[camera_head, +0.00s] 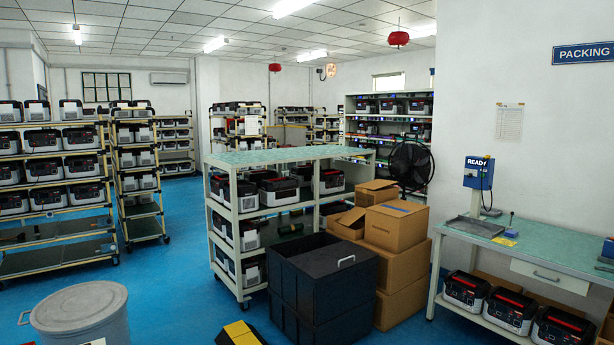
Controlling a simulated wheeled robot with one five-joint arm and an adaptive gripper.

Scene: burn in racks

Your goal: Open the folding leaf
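I cannot make out for certain which part here is the folding leaf. A rolling bench (290,155) with a green top and loaded shelves stands in the middle, its top level. A dark box (318,283) with a pale handle (345,262) on its top stands in front of it, and the top looks closed. A workbench (530,241) with a green top and a drawer (549,275) is at the right, the drawer shut. My gripper is not in view.
Cardboard boxes (398,226) are stacked between the dark box and the workbench. A grey lidded bin (81,315) stands at the lower left, and a yellow and black object (240,333) is cut off at the bottom edge. Blue floor (185,240) is clear left of the rolling bench.

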